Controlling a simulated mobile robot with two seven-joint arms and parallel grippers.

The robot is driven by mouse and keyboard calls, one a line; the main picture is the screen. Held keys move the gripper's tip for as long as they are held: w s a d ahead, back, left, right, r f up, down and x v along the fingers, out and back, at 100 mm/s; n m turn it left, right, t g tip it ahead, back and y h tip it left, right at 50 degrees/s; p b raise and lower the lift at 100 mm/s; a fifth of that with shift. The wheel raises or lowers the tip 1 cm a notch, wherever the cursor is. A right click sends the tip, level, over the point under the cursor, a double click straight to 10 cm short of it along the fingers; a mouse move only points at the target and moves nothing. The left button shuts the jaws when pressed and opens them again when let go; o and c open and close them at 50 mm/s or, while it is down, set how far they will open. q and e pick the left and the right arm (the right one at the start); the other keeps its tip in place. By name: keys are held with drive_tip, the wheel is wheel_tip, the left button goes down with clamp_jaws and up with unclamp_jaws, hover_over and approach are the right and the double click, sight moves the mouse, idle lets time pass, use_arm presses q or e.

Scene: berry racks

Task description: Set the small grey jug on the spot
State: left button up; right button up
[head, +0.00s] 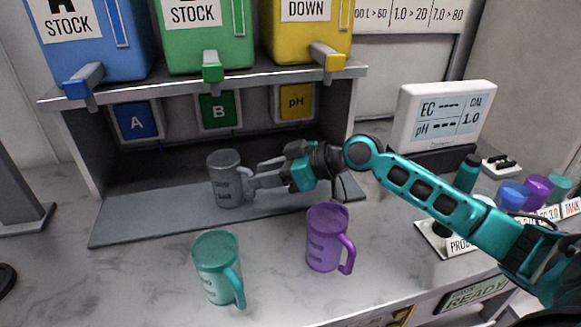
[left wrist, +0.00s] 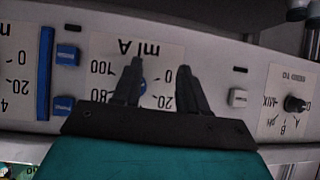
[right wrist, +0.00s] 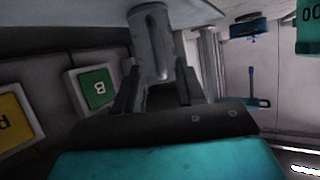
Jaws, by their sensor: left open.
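The small grey jug (head: 226,180) stands upright on a dark grey mat (head: 135,222) below the dispenser shelf. It also shows in the right wrist view (right wrist: 150,25), with its handle towards the fingers. My right gripper (head: 258,177) reaches in from the right at the jug's handle side. In the right wrist view, its fingers (right wrist: 157,75) are apart, with the handle just ahead of or between them; contact cannot be told. My left gripper (left wrist: 159,70) is open and empty before a panel with dials and is outside the head view. No marked spot can be made out.
A teal jug (head: 215,265) and a purple jug (head: 323,238) stand in front of the mat. Blue, green and yellow stock tanks (head: 205,40) sit on the shelf above. A white EC/pH meter (head: 445,115) and small coloured cups (head: 512,195) stand at right.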

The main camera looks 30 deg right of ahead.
drive_tip(key=v, duration=1.1)
drive_tip(key=shift+b, duration=0.35)
drive_tip(key=shift+s, duration=0.1)
drive_tip(key=shift+s, duration=0.1)
